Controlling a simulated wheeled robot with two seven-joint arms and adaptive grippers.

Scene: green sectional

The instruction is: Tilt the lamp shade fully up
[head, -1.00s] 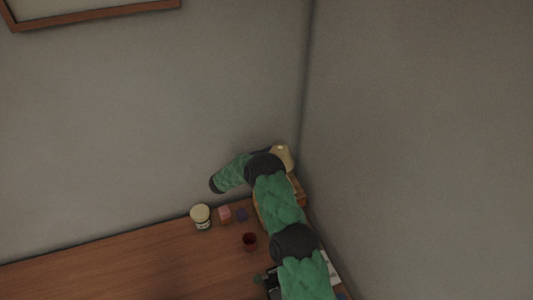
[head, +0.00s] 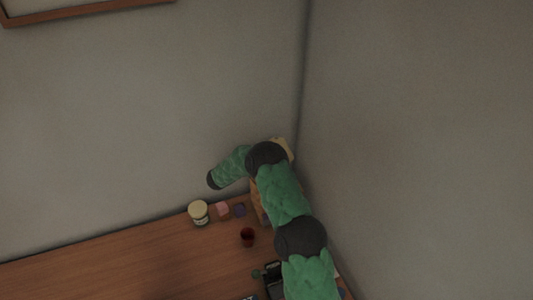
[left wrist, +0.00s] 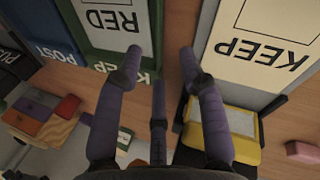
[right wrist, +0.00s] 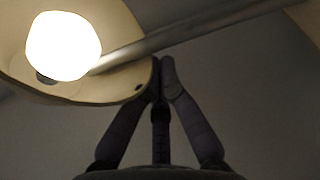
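The lamp shade (right wrist: 108,28) is cream and fills the upper left of the right wrist view, its open side and glowing bulb (right wrist: 63,46) facing the camera. A grey metal rod (right wrist: 190,38) crosses in front of it. My right gripper (right wrist: 162,65) has its fingertips together at the shade's right rim; I cannot tell whether the rim is between them. In the head view a small part of the shade (head: 287,148) shows behind my right arm, which hides the rest. My left gripper (left wrist: 160,55) is open and empty, above boxes and the desk, out of the head view.
A jar (head: 199,213), a pink block (head: 222,209), a purple block (head: 239,210) and a red cup (head: 247,237) stand on the wooden desk (head: 130,262). Walls meet behind the lamp.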

